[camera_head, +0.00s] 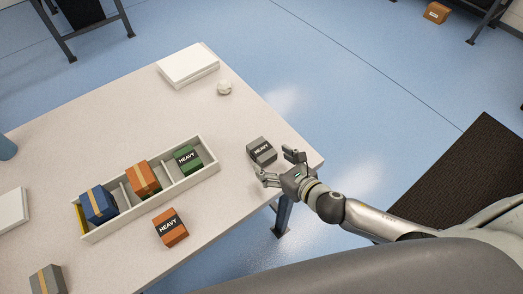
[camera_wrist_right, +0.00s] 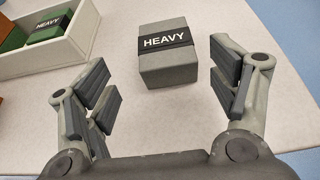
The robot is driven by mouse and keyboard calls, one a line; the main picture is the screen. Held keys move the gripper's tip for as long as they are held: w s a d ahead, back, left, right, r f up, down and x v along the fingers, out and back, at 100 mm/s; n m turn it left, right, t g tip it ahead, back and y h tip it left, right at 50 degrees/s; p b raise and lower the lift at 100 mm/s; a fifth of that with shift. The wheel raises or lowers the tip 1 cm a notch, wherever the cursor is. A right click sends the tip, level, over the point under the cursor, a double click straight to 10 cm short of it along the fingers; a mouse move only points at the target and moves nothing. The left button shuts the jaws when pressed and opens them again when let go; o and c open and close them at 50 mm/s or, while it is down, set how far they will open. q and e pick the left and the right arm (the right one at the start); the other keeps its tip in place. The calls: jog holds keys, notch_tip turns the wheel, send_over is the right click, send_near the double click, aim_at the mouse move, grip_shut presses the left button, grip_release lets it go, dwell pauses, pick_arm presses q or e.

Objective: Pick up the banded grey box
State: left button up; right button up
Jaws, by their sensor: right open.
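A grey box with a black band reading HEAVY (camera_head: 261,151) sits on the table near its right edge. It also shows in the right wrist view (camera_wrist_right: 166,63), upright on the table, just beyond and between the fingers. My right gripper (camera_head: 280,168) is open beside this box, on its near right side. In the right wrist view the open fingers (camera_wrist_right: 168,97) stand wide apart with bare table between them, and neither finger visibly touches the box. Another grey box, with a tan strip (camera_head: 47,281), sits at the lower left of the head view. My left gripper is not in view.
A divided tray (camera_head: 88,238) holds a blue, an orange and a green box. An orange HEAVY box (camera_head: 171,228) stands in front of it. The table's right edge is close to my gripper.

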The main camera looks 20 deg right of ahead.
aim_at(266, 153)
jog(key=shift+d+p+x, duration=0.15)
jog(key=shift+p+x, duration=0.1)
jog(key=shift+x, duration=1.3)
jog(key=shift+d+p+x, duration=0.15)
jog(key=shift+p+x, duration=0.1)
jog(key=shift+x, duration=1.25)
jog(key=shift+w+r, duration=0.1)
jog(key=shift+r, duration=0.1)
jog(key=c, duration=1.4)
